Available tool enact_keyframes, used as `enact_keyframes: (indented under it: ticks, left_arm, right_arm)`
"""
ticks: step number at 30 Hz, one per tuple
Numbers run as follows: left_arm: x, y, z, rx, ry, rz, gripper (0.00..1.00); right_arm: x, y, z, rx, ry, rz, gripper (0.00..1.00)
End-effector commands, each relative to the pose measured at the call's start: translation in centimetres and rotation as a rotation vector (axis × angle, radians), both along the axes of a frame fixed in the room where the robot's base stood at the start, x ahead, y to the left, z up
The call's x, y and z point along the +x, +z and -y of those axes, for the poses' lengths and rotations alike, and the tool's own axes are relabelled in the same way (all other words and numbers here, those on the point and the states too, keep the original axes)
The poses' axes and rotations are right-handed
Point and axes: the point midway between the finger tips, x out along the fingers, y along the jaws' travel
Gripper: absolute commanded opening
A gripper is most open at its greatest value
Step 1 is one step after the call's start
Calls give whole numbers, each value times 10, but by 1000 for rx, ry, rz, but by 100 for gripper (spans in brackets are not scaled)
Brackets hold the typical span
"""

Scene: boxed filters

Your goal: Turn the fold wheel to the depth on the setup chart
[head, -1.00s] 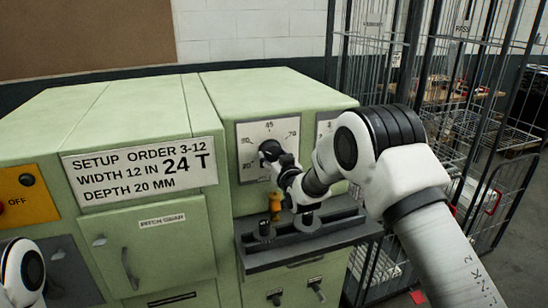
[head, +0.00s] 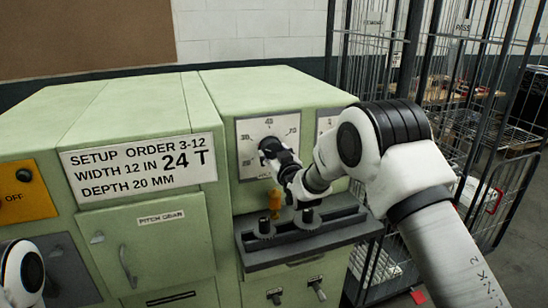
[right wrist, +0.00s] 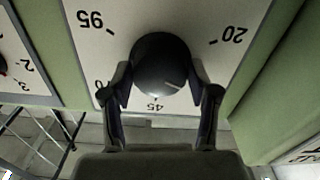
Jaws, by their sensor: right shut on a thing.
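The setup chart (head: 140,168) on the green machine reads order 3-12, width 12 in, 24 T, depth 20 mm. The fold wheel, a round black knob (right wrist: 160,62), sits on a white dial plate (head: 285,128). In the right wrist view, the plate's numbers are upside down: 20, 45, 95 and a partly hidden one. A short pale line on the wheel lies toward the side between 45 and 20. My right gripper (right wrist: 163,88) has a finger on each side of the wheel and is shut on it; in the head view it hides much of it. My left gripper is out of view.
A second dial plate (head: 326,124) is right of the first, mostly behind my right arm. A dark ledge (head: 280,252) with black knobs and an orange handle (head: 275,204) is below. A wire cage cart (head: 480,215) stands close on the right.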

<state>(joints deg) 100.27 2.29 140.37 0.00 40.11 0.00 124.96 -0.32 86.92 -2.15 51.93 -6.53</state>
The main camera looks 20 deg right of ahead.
Motion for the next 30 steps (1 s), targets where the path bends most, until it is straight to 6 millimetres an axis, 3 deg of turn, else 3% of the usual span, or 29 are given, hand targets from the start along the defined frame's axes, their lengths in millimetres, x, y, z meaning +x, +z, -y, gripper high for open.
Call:
enact_keyframes:
  ticks: [15,30]
  left_arm:
    - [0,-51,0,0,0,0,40]
    - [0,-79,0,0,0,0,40]
  right_arm:
    - [0,-3,2,-455,-1,19,25]
    - [0,0,2,-831,-2,31,25]
